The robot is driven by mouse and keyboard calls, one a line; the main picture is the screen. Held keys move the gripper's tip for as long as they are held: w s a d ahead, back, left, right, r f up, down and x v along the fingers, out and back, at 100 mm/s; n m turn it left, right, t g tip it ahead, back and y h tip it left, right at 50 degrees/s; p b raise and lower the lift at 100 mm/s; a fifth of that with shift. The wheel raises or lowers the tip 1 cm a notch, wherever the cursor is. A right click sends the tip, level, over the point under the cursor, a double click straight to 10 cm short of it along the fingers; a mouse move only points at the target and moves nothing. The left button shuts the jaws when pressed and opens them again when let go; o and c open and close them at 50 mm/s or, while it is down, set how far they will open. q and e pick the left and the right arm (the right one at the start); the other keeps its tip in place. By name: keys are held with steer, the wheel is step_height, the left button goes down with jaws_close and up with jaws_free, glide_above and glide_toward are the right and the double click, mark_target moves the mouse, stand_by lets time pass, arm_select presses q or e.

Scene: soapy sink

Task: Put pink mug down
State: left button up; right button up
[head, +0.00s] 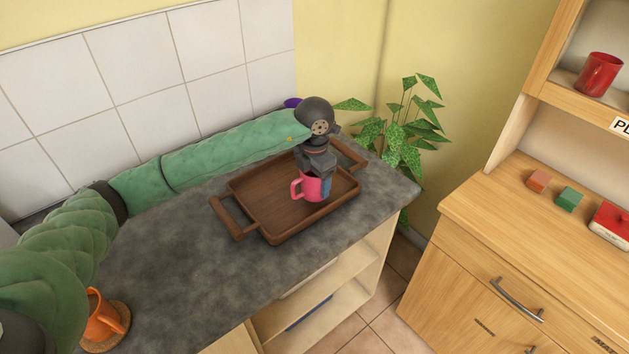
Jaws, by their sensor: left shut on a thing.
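The pink mug (311,188) is upright over the right part of the brown wooden tray (246,207), its handle toward the left. My left gripper (318,173) comes down from above and is shut on the mug. I cannot tell whether the mug's base touches the tray floor. A blue thing (327,187) shows just right of the mug, partly hidden by it and the gripper. My right gripper is not in view.
The tray lies on a dark grey counter (190,267). An orange mug (104,320) sits on a round coaster at lower left. A purple thing (292,102) shows behind my arm. A leafy plant (402,135) stands past the counter's end. A wooden cabinet (480,240) is at right.

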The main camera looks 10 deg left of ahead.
arm_select(q)
steer(key=shift+f, duration=0.8)
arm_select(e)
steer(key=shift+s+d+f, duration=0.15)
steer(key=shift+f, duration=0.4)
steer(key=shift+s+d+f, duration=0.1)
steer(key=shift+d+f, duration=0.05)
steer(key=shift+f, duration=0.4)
arm_select(q)
steer(key=shift+f, duration=0.1)
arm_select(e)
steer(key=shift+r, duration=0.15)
arm_select(q)
steer(key=o, duration=0.9)
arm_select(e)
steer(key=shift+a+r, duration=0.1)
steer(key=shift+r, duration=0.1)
